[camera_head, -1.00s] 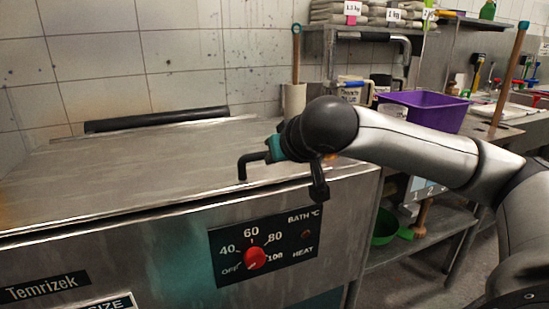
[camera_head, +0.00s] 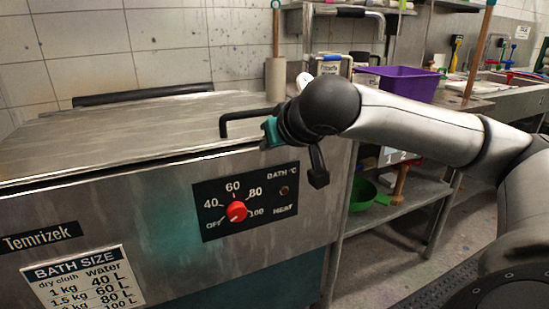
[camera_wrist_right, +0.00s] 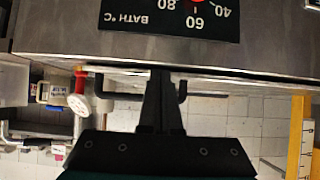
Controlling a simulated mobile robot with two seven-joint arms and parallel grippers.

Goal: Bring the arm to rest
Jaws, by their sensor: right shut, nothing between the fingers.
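My right arm reaches in from the right in the head view. Its teal-and-black right gripper (camera_head: 268,134) is in front of the steel bath's lid edge, beside the black lid handle (camera_head: 240,113); its fingers are largely hidden there. In the right wrist view the black fingers (camera_wrist_right: 160,82) are together and hold nothing. The handle (camera_wrist_right: 120,95) shows behind them, and I cannot tell whether they touch it. The lid (camera_head: 140,135) lies closed on the bath. My left gripper is in neither view.
The bath's control panel (camera_head: 245,200) with its red knob (camera_head: 237,211) is below the gripper. A purple tub (camera_head: 405,82) stands on the counter behind my forearm. A green bowl (camera_head: 362,194) is on the lower shelf. Floor shows at the lower right.

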